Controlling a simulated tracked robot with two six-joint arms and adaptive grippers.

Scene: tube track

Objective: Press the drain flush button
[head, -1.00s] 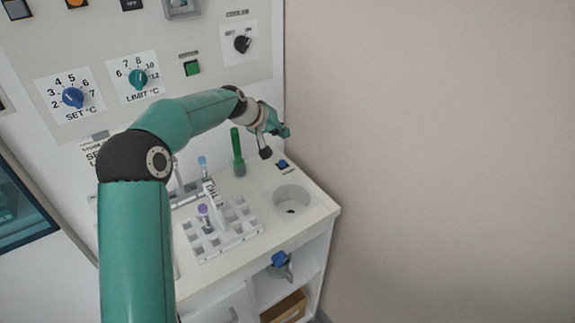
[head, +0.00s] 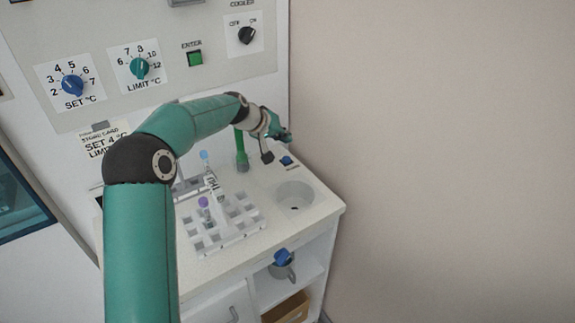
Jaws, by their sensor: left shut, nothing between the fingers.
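The drain flush button appears to be the small blue button (head: 287,160) on the counter, just behind the round drain basin (head: 294,196). Its label is too small to read. My left arm reaches in from the left, and my left gripper (head: 286,136) is shut and empty above and slightly behind the blue button. A gap shows between the gripper and the button. My right gripper is not in view.
A white rack (head: 228,232) holds a purple-capped tube (head: 204,203). A green upright post (head: 241,150) stands left of the gripper. The panel has a blue dial (head: 72,85), a teal dial (head: 139,67) and a green button (head: 195,58). A blue-topped jug (head: 283,262) sits on the shelf below.

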